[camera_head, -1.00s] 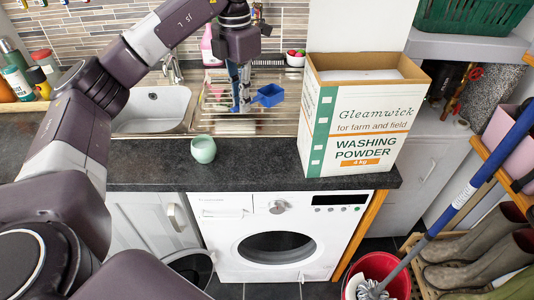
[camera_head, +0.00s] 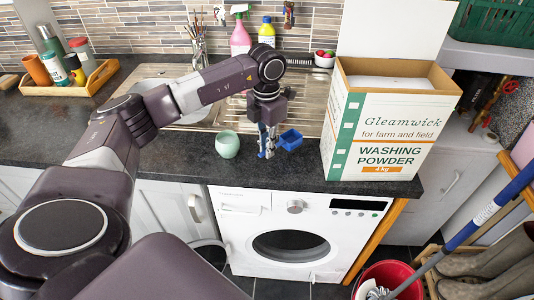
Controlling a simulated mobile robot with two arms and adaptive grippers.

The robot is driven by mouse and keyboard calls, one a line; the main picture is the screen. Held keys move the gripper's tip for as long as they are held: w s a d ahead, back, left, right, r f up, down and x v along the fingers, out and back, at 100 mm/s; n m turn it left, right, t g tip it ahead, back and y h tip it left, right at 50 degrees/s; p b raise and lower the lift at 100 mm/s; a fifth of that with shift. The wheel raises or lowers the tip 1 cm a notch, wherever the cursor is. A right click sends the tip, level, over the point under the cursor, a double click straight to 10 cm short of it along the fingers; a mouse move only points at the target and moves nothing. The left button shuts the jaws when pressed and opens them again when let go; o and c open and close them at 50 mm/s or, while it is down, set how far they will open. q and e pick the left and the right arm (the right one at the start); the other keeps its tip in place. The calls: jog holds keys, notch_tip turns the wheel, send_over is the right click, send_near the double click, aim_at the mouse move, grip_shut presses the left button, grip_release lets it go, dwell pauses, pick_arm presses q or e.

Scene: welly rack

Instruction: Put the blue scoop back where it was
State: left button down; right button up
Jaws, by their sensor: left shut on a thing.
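The blue scoop (camera_head: 291,139) is at the tips of my left gripper (camera_head: 266,150), which is shut on it. The scoop is low, over the dark worktop or near its surface, between the mint cup and the washing powder box. I cannot tell whether it touches the worktop. The washing powder box (camera_head: 383,135) stands to the right with its lid raised and pale powder (camera_head: 390,83) showing inside. My right gripper is not in view.
The mint cup (camera_head: 227,145) stands just left of my left gripper. The drainer (camera_head: 309,96) and the sink (camera_head: 190,112) lie behind it. A tray of bottles (camera_head: 92,83) is at the far left. The washing machine (camera_head: 297,237) is below the worktop.

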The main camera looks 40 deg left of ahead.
pick_arm(q)
notch_tip(320, 180, down, 4)
jog(key=shift+r+p, duration=0.25)
jog(key=shift+p, duration=0.1)
jog(key=shift+f, duration=0.1)
jog(key=c, duration=2)
grip_release()
